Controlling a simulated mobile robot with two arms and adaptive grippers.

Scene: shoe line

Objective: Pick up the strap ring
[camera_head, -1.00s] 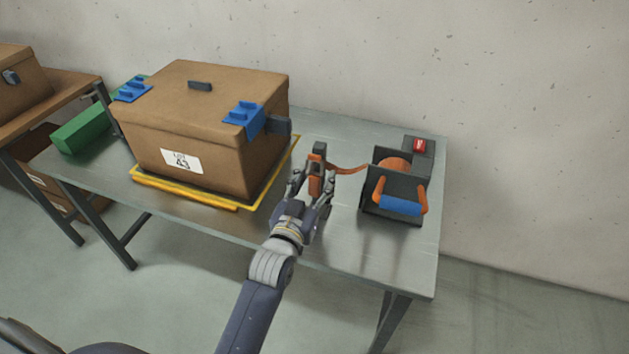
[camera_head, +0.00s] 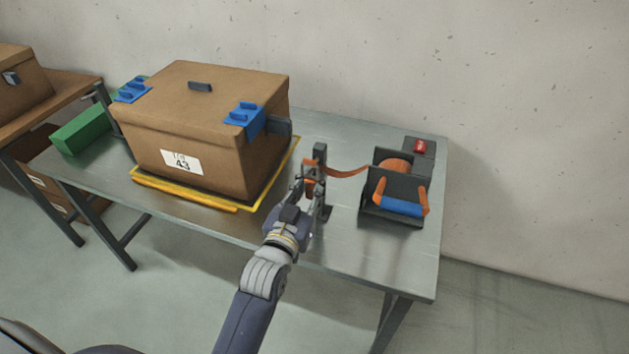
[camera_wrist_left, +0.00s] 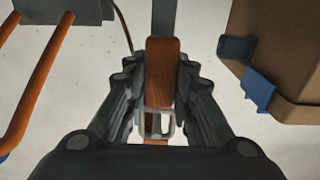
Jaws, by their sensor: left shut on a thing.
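The strap ring (camera_wrist_left: 158,122), a pale metal loop at the end of an orange strap (camera_head: 347,172), shows between my left fingers in the left wrist view. My left gripper (camera_head: 309,189) is shut on it, beside a dark upright post (camera_head: 320,162). In the left wrist view the left gripper (camera_wrist_left: 157,120) has a finger on either side of the ring, and an orange-brown piece (camera_wrist_left: 163,65) is just beyond it. In the head view the fingers hide the ring. My right gripper is not in view.
The strap runs right to a dark dispenser (camera_head: 385,213) with a blue roller and orange arms. A large brown box (camera_head: 220,145) with blue clips sits on a yellow-edged base to the left. A red button (camera_head: 420,146) is at the back right. The table's front right is clear.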

